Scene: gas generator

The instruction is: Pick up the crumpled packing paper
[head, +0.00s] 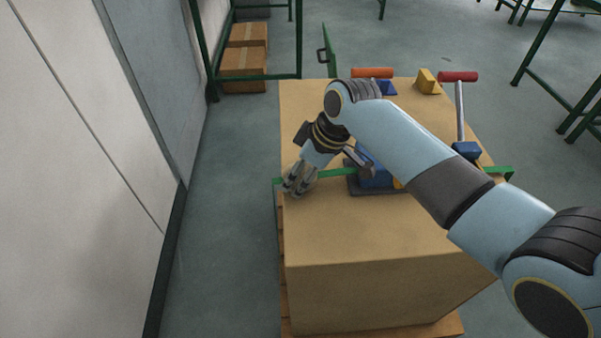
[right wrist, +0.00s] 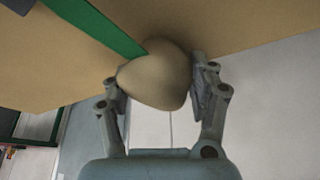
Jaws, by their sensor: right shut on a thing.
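In the right wrist view the crumpled packing paper (right wrist: 157,77) is a tan, smooth-looking rounded lump between my right gripper's fingers (right wrist: 158,85). Both fingers press against its sides. In the head view my right gripper (head: 300,182) reaches down at the left edge of the large cardboard box's top, beside the green strap. The paper cannot be made out there, hidden by the fingers. I cannot tell whether the paper still touches the box. My left gripper is not in view.
The large cardboard box (head: 360,235) fills the middle, with a green strap (head: 335,173) across it. Blue machine parts, an orange roller (head: 372,73) and a red-handled lever (head: 459,100) stand on it. A wall (head: 90,190) is at left, with clear floor (head: 228,220) between.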

